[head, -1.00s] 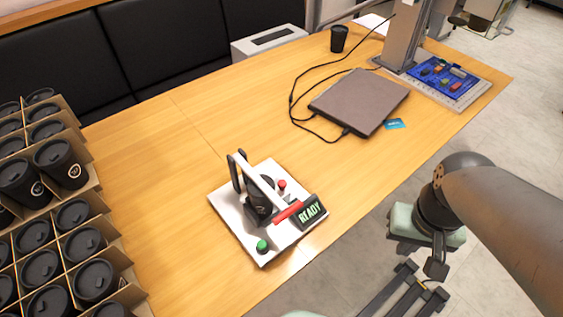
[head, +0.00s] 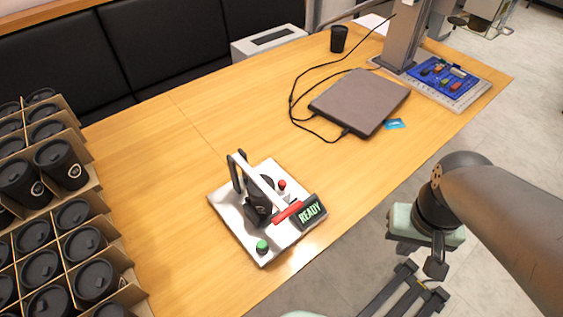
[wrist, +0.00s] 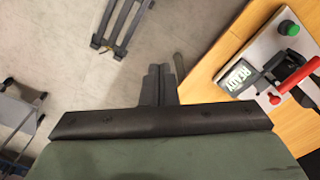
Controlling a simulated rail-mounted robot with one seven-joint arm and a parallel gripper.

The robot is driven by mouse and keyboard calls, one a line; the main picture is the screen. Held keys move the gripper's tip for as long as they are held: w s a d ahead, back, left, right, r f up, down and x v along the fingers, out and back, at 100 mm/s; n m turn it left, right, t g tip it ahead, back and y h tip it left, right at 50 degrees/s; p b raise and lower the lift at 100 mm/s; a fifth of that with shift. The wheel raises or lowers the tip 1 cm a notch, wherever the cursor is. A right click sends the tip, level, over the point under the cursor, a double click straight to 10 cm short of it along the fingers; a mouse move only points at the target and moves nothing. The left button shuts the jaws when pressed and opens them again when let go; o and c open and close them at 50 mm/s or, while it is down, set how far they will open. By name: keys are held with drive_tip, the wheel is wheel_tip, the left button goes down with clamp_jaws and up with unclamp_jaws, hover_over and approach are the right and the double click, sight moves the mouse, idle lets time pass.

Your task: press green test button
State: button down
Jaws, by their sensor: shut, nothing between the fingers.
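The green button (head: 262,246) is on the near-left corner of a white fixture plate (head: 232,218) on the wooden table. It also shows at the top right of the wrist view (wrist: 289,28). A black lever with a red grip (head: 288,212), a red button (head: 282,184) and a display reading READY (head: 311,212) share the plate. My gripper (head: 435,272) hangs over the floor beyond the table's near edge, to the right of the fixture and apart from it. In the wrist view its dark fingers (wrist: 165,72) are together and empty.
Trays of black lidded cups (head: 70,245) stand at the left. A closed laptop (head: 360,100) with a black cable, a blue card (head: 395,124) and a black cup (head: 338,39) lie farther back. A laser stand (head: 402,35) is at the back right. Bare tabletop surrounds the fixture.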

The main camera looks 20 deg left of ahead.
drive_tip(key=w+a+n+h+p, duration=0.2)
drive_tip(key=a+n+h, duration=0.3)
drive_tip(key=a+n, duration=0.15)
drive_tip(key=n+t+p, duration=0.3)
drive_tip(key=n+t, duration=0.5)
drive_tip(key=n, duration=0.6)
hover_over(258, 248)
wheel_tip(258, 248, down, 5)
drive_tip(key=shift+y, duration=0.3)
drive_tip(key=shift+f, duration=0.1)
wheel_tip(258, 248, down, 8)
drive_tip(key=b, duration=0.6)
drive_tip(key=shift+w, duration=0.1)
drive_tip(key=shift+f+b, duration=0.35)
drive_tip(key=shift+b, duration=0.2)
drive_tip(key=shift+f, duration=0.15)
drive_tip(key=shift+f+b, duration=0.3)
drive_tip(key=shift+b, duration=0.4)
